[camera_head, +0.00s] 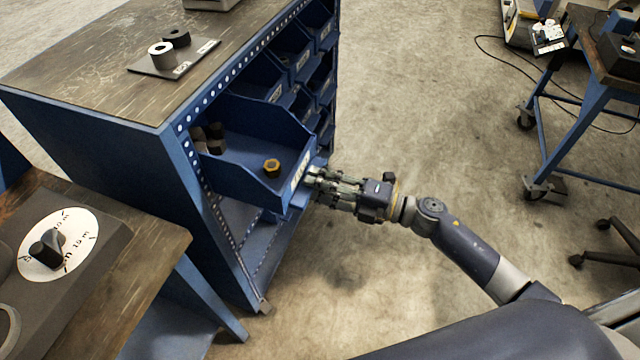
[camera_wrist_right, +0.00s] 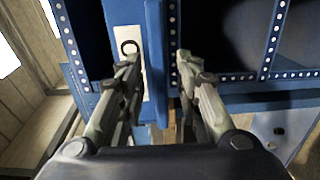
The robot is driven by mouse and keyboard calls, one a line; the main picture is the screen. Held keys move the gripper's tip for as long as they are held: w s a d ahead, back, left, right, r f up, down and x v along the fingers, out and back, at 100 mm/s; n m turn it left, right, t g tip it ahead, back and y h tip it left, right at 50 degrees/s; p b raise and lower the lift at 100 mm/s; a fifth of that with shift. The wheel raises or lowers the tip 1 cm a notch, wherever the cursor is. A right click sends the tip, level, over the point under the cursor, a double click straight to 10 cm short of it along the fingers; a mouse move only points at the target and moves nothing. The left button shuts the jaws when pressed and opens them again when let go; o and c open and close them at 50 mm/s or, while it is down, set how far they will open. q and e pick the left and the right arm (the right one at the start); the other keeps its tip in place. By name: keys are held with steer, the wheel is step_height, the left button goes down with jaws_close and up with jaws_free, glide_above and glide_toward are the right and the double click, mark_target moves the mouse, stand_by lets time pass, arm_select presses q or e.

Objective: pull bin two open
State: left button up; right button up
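One blue bin (camera_head: 238,181) of the shelf cabinet sticks out well past the others in the head view. It has a white label on its front, too small to read there. Dark blocks lie at its back and a yellow-orange hexagonal nut (camera_head: 271,167) lies near its front. My right gripper (camera_head: 315,182) is at the bin's front. In the right wrist view my gripper (camera_wrist_right: 157,68) has its fingers apart, with the bin's blue front lip (camera_wrist_right: 155,45) between them and a gap on the right side. The label (camera_wrist_right: 130,46) is beside the left finger. My left gripper is out of view.
The blue cabinet (camera_head: 110,137) holds several other bins (camera_head: 262,82), pushed in. A wooden bench (camera_head: 130,262) with a white dial (camera_head: 60,238) stands at the lower left. The floor (camera_head: 420,110) right of the cabinet is clear up to a wheeled blue cart (camera_head: 570,130).

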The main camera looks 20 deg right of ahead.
steer(key=shift+d, duration=0.1)
steer(key=v, duration=1.2)
steer(key=d+f+m+t+h, duration=0.1)
steer(key=d+f+m+h, duration=0.25)
steer(key=f, duration=0.25)
steer(key=w+d+f+m+t+h, duration=0.1)
steer(key=d+f+m+h, duration=0.15)
steer(key=f+m, duration=0.35)
steer(key=d+f+m+t+h, duration=0.1)
steer(key=d+f+m+h, duration=0.25)
steer(key=f, duration=0.35)
steer(key=s+d+f+m+g+h, duration=0.1)
steer(key=s+f+m+g+h, duration=0.3)
steer(key=f, duration=0.8)
steer(key=s+a+f+m+g+h, duration=0.1)
steer(key=s+a+f+m+g, duration=0.15)
steer(key=s+f+m, duration=0.75)
steer(key=s+a+f+g, duration=0.3)
steer(key=s+a+f, duration=0.1)
steer(key=s, duration=0.7)
steer(key=s+a+f+g+p, duration=0.1)
steer(key=s+a+f+g, duration=0.2)
steer(key=s, duration=0.9)
step_height(320, 180, down, 3)
steer(key=shift+s+a+f+n, duration=0.2)
steer(key=shift+s+a+n, duration=0.1)
steer(key=shift+a, duration=0.1)
